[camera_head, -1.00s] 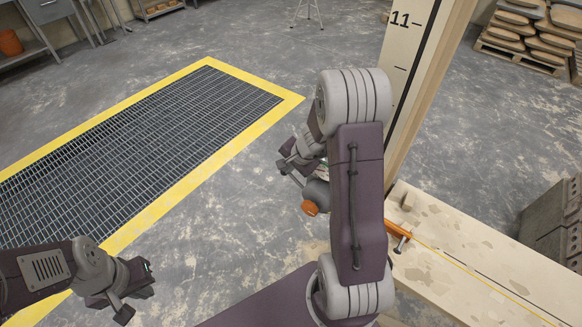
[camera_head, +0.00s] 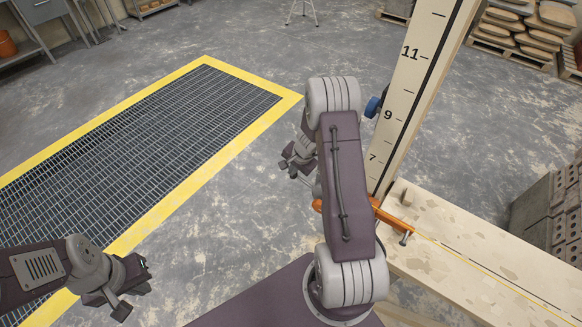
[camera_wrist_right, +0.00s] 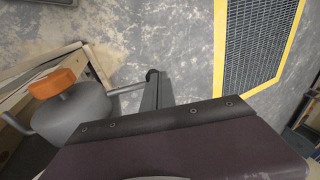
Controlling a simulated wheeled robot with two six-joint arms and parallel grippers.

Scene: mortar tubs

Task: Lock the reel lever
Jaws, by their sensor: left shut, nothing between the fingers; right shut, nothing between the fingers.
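In the head view the right gripper (camera_head: 296,168) is left of the board, and my arm hides most of the drum. My left gripper (camera_head: 121,306) is shut and empty at the lower left, far from the reel.
Grey blocks (camera_head: 545,205) stand at right. Floor around the grate (camera_head: 130,150) is clear.

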